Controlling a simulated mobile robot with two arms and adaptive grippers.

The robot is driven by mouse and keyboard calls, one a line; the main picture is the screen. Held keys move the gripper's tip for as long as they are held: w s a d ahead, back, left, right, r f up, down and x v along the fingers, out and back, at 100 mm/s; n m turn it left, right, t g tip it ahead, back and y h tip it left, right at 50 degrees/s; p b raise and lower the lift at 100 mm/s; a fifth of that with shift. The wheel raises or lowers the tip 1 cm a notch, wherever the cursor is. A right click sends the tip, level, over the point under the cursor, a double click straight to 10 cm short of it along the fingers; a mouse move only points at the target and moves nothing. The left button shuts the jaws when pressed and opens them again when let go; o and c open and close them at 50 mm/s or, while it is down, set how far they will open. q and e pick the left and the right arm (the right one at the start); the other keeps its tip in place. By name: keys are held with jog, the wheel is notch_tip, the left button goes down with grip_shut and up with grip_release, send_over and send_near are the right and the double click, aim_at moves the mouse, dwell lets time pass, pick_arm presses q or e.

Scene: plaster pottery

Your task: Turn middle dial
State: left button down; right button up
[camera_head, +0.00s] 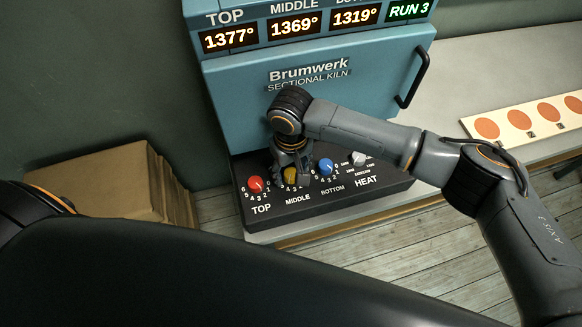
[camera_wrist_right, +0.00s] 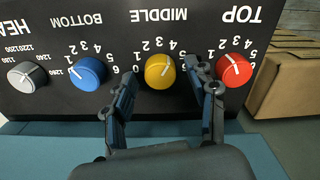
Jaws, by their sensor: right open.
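The yellow middle dial (camera_head: 290,175) sits on the kiln's black control panel, between the red top dial (camera_head: 256,184) and the blue bottom dial (camera_head: 325,165). My right gripper (camera_head: 291,171) is over the middle dial, partly hiding it. In the right wrist view the yellow dial (camera_wrist_right: 160,72) shows between the two open fingertips (camera_wrist_right: 161,78), one on each side. The fingers look apart from the dial; whether they touch it I cannot tell. My left gripper is out of view.
The blue kiln (camera_head: 310,85) stands behind the panel; its display reads 1369° for the middle. The heat dial (camera_head: 359,157) is right of the blue dial. A cardboard box (camera_head: 130,180) stands left. A card with orange discs (camera_head: 520,122) lies on the right counter.

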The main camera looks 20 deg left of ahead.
jog(key=c, duration=1.1)
jog(key=shift+c, duration=0.3)
